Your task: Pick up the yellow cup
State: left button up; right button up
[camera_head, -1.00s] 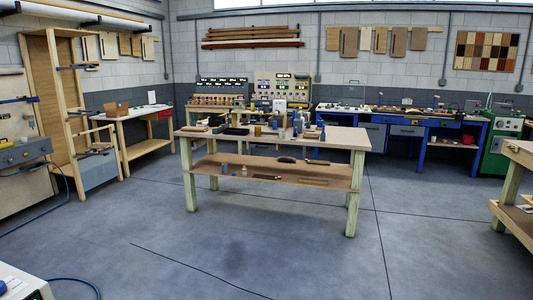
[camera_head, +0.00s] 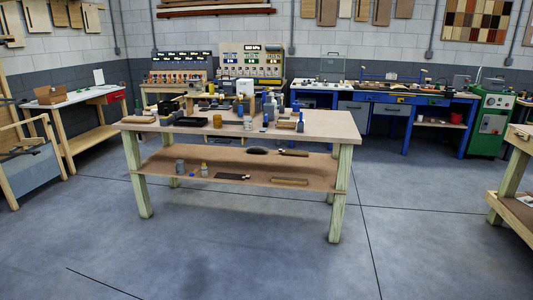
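A small yellow cup-like thing (camera_head: 217,121) stands upright on the top of the wooden workbench (camera_head: 325,127) in the middle of the view, near its front edge. It is small in the picture, so I cannot make out a handle. Dark trays lie to its left, and several bottles and jars stand behind it and to its right. Neither of my grippers is in view.
The bench's lower shelf (camera_head: 265,166) holds jars and tools. The floor (camera_head: 240,245) before the bench is clear. A white-topped table (camera_head: 90,97) is at left, a blue bench (camera_head: 420,99) behind, a green machine (camera_head: 489,124) and wooden table (camera_head: 517,190) at right.

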aim_at(218, 119)
jog(key=i, duration=0.75)
jog(key=i+u, duration=0.15)
jog(key=i, duration=0.55)
jog(key=i+l, duration=0.2)
jog(key=i, duration=0.55)
jog(key=j+u, duration=0.05)
